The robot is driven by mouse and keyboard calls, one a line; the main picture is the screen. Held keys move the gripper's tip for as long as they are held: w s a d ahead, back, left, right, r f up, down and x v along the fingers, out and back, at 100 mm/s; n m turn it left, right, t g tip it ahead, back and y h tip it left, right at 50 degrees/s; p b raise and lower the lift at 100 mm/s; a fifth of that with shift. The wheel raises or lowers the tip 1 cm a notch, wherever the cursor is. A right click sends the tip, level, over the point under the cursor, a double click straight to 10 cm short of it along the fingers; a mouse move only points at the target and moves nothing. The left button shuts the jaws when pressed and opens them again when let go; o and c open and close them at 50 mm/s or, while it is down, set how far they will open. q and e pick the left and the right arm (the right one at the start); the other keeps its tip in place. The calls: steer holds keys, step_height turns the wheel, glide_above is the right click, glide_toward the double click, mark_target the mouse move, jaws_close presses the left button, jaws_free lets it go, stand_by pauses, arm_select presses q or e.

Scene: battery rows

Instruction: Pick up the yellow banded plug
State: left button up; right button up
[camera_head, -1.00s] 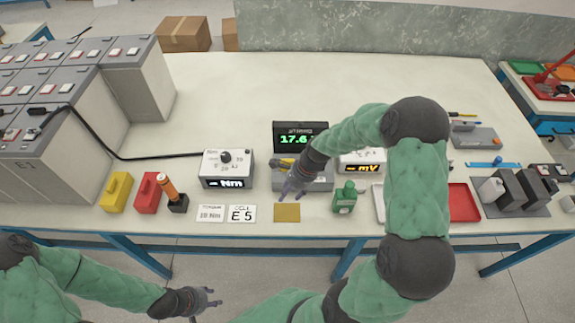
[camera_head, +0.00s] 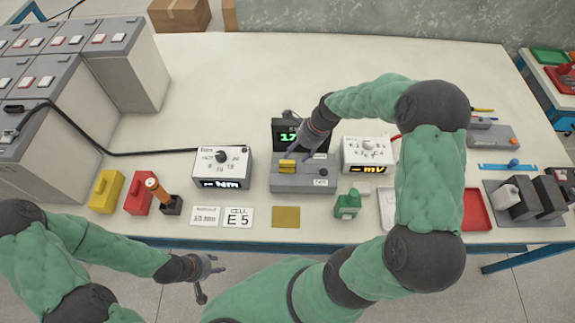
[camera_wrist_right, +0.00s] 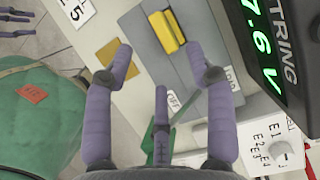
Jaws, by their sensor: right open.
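A yellow raised piece (camera_head: 287,166) sits on the left part of the grey box (camera_head: 300,184) at the table's middle; it also shows in the right wrist view (camera_wrist_right: 167,32). No separate band on it can be made out. My right gripper (camera_head: 303,153) is over the back of the grey box, to the right of the yellow piece in the head view. In the right wrist view its fingers (camera_wrist_right: 165,82) are spread with nothing between them, and the yellow piece lies beyond the fingertips. My left gripper (camera_head: 212,270) is open and empty in front of the table.
A display (camera_head: 286,132) stands behind the grey box, and a white mV meter (camera_head: 368,154) beside it. A white Nm box (camera_head: 222,168) stands left. The back tabletop is clear.

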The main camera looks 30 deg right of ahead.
mark_target(287, 163)
steer(key=x, duration=0.4)
steer(key=shift+w+d, duration=0.1)
steer(key=shift+d, duration=0.05)
steer(key=b+x, duration=0.1)
steer(key=x, duration=0.4)
steer(key=shift+r, duration=0.1)
jaws_close()
